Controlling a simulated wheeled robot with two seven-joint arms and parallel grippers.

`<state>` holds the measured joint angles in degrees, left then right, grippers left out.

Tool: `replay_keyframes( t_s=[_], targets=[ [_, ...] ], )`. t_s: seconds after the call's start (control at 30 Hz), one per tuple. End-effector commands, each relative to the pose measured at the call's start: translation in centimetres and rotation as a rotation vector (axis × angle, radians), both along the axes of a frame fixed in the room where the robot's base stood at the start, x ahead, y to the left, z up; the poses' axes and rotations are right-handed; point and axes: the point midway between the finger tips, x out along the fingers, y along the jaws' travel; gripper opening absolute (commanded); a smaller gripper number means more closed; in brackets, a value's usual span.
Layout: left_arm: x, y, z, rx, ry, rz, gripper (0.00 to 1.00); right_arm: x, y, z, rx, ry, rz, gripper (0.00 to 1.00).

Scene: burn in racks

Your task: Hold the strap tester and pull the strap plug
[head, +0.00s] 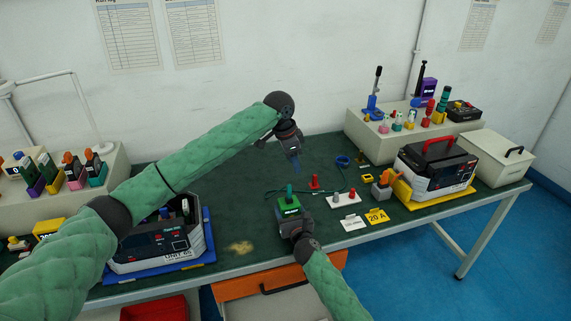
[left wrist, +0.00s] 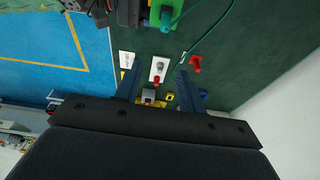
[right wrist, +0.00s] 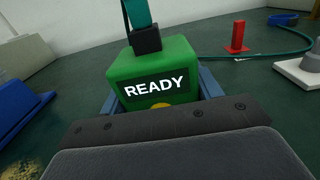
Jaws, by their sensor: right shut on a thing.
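The strap tester is a green box (head: 288,206) on the bench's front part; its display reads READY in the right wrist view (right wrist: 180,65). My right gripper (head: 291,217) is shut on it, with blue fingers at its sides. The strap plug, teal with a black base (right wrist: 143,35), stands upright in the tester's top; it also shows in the head view (head: 289,190). My left gripper (head: 296,165) is above the bench behind the tester, pointing down. In the left wrist view its fingers (left wrist: 156,88) are apart, with nothing clearly held between them.
Unit boxes stand left (head: 158,245) and right (head: 437,168).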

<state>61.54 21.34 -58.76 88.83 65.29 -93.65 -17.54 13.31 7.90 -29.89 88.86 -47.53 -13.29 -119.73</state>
Motion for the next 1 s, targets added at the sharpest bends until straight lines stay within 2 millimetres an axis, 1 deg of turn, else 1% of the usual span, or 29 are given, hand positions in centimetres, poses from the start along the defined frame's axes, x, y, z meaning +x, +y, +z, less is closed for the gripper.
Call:
replay_keyframes(
  t_s=[0.03,0.13,0.27,0.37,0.47,0.8,1.0],
  targets=[
    [0.1,0.9,-0.3,0.035,0.013,0.012,0.40,0.0,0.0,0.0,0.001,0.000,0.000,0.35],
    [-0.1,1.9,-0.6,0.085,0.035,0.024,0.40,0.0,0.1,0.0,0.001,0.000,0.001,0.35],
    [-0.5,2.5,-0.9,0.114,0.051,0.030,0.40,0.0,0.1,0.0,0.001,0.000,0.001,0.35],
    [-0.5,2.5,-1.5,0.117,0.055,0.032,0.40,0.0,0.1,0.0,0.001,0.000,0.001,0.35],
    [-0.5,2.3,-2.6,0.117,0.056,0.033,0.40,0.0,0.0,0.0,0.000,0.000,0.000,0.35],
    [-0.3,1.7,-8.0,0.117,0.056,0.033,0.40,0.0,0.0,0.0,0.000,0.000,0.000,0.35],
    [-0.2,1.4,-10.7,0.115,0.054,0.032,0.40,0.0,0.0,0.0,0.000,0.000,0.000,0.35]
  ],
)
